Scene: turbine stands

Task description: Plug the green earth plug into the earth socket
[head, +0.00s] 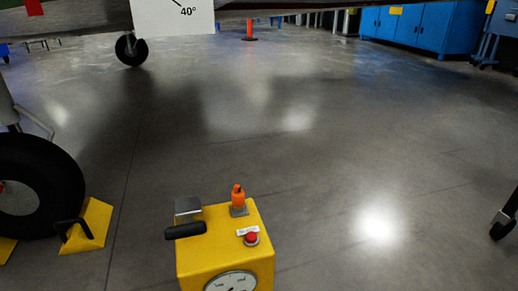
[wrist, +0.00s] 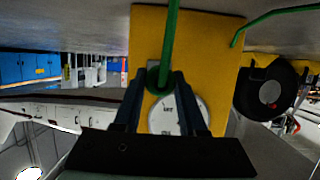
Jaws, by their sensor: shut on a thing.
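In the wrist view my gripper (wrist: 158,78) is shut on the green earth plug (wrist: 154,84), which lies between its fingertips. A green cable (wrist: 170,35) runs from the plug up out of the picture. Behind the plug is the yellow unit (wrist: 205,55) with a white round gauge (wrist: 166,112). In the head view this yellow unit (head: 218,256) stands at the bottom middle, its gauge (head: 231,282) partly cut off. I cannot make out the earth socket in either view. My gripper and the plug do not show in the head view.
The unit's top carries an orange beacon (head: 238,199), a red button (head: 251,239) and a black handle (head: 186,230). A large wheel (head: 45,185) with a yellow chock (head: 89,228) stands at left. Another green cable (wrist: 270,18) crosses the wrist view. The floor at right is mostly clear.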

